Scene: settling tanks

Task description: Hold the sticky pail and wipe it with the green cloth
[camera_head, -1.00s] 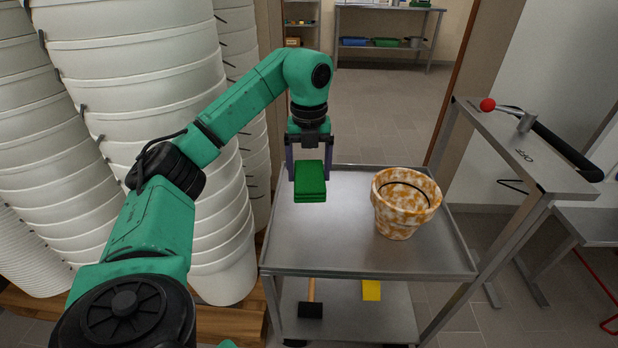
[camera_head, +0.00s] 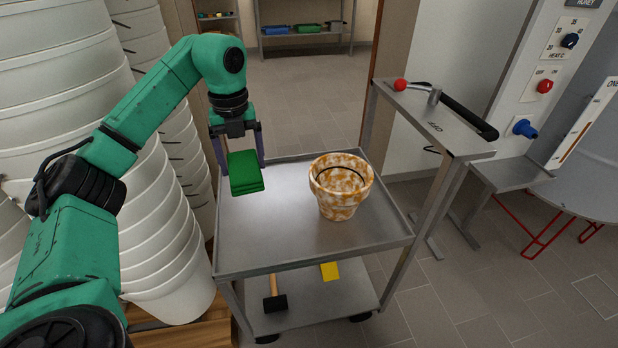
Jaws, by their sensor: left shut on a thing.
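The sticky pail (camera_head: 340,196), white with orange-brown smears, stands upright on the top shelf of a metal cart (camera_head: 283,226), right of its middle. A dark curved line, perhaps its handle, shows inside the rim. My left gripper (camera_head: 241,165) is shut on the folded green cloth (camera_head: 246,179). It holds the cloth over the left back part of the shelf, left of the pail and apart from it. My right gripper is not in view.
Stacked white tubs (camera_head: 80,90) stand close on the left. A lever with a red ball (camera_head: 400,85) lies on a metal stand at right. A hammer (camera_head: 274,298) and a yellow item (camera_head: 329,270) lie on the cart's lower shelf. The top shelf's front is clear.

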